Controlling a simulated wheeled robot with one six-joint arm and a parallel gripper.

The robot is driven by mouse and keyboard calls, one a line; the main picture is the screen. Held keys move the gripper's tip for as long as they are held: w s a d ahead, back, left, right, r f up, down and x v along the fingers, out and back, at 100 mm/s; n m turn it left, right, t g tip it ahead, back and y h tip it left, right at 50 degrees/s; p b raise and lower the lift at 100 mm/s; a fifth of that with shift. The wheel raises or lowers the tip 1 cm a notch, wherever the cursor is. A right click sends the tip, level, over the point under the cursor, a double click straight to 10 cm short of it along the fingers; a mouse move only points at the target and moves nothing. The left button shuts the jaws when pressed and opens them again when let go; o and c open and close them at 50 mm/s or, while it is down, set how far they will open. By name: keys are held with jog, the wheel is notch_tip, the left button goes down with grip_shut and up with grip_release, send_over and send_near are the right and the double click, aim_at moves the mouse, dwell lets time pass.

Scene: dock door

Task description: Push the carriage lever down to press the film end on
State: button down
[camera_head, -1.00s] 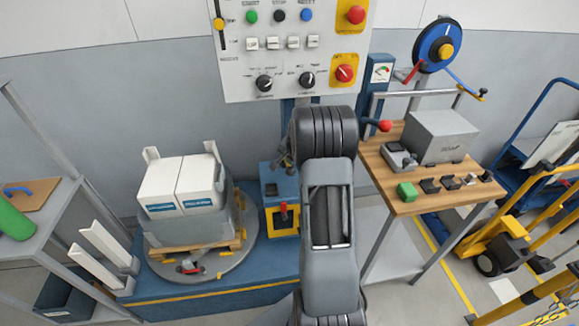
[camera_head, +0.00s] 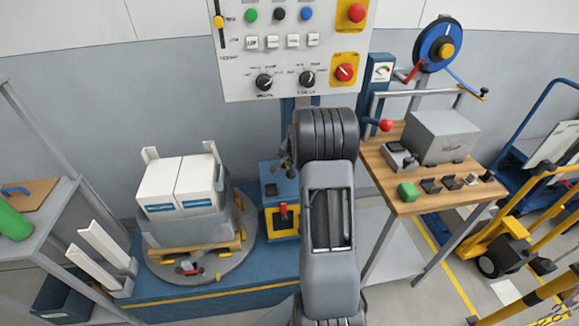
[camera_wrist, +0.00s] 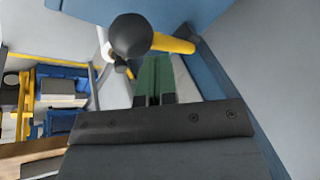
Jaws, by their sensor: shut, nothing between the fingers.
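In the wrist view, a lever with a black ball knob (camera_wrist: 130,36) and a yellow rod (camera_wrist: 172,45) juts from a blue post (camera_wrist: 222,75); I take it to be the carriage lever. My gripper (camera_wrist: 153,100) is shut and empty, its dark fingertips just below the knob in the picture. I cannot tell whether they touch the lever. The load of white boxes (camera_head: 180,186) sits on a pallet on the turntable (camera_head: 213,265). My arm hides the gripper in the head view, and no film end is discernible.
A control panel (camera_head: 290,70) with buttons and knobs hangs above my arm. A wooden bench (camera_head: 410,208) with a grey box (camera_head: 440,137) stands at right, near a yellow pallet truck (camera_head: 510,252). A shelf (camera_head: 45,225) stands at left.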

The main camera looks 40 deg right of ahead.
jog(key=shift+s+a+f+b, duration=0.1)
jog(key=shift+s+f+b, duration=0.1)
jog(key=shift+f+b, duration=0.25)
jog(key=shift+s+a+f+b, duration=0.1)
jog(key=shift+s+f+b, duration=0.15)
jog(key=shift+f, duration=0.25)
dwell(0.7)
jog(key=shift+w+r, duration=0.1)
jog(key=shift+r, duration=0.05)
dwell(0.4)
jog(key=shift+w+d+r+p, duration=0.15)
jog(key=shift+w+r+p, duration=0.15)
jog(key=shift+r+p, duration=0.35)
jog(key=shift+w+d+r+p, duration=0.15)
jog(key=shift+w+r+p, duration=0.1)
jog(key=shift+r+p, duration=0.4)
jog(key=shift+w+d+r+p, duration=0.15)
jog(key=shift+w+r+p, duration=0.2)
jog(key=shift+r, duration=0.5)
jog(key=shift+r, duration=0.1)
jog(key=r+p, duration=0.1)
jog(key=w+r+p, duration=0.1)
jog(key=r, duration=0.1)
jog(key=d+r+p, duration=0.1)
jog(key=shift+w+r+p, duration=0.2)
jog(key=shift+w+p, duration=0.1)
jog(key=shift+w, duration=0.05)
jog(key=shift+a, duration=0.1)
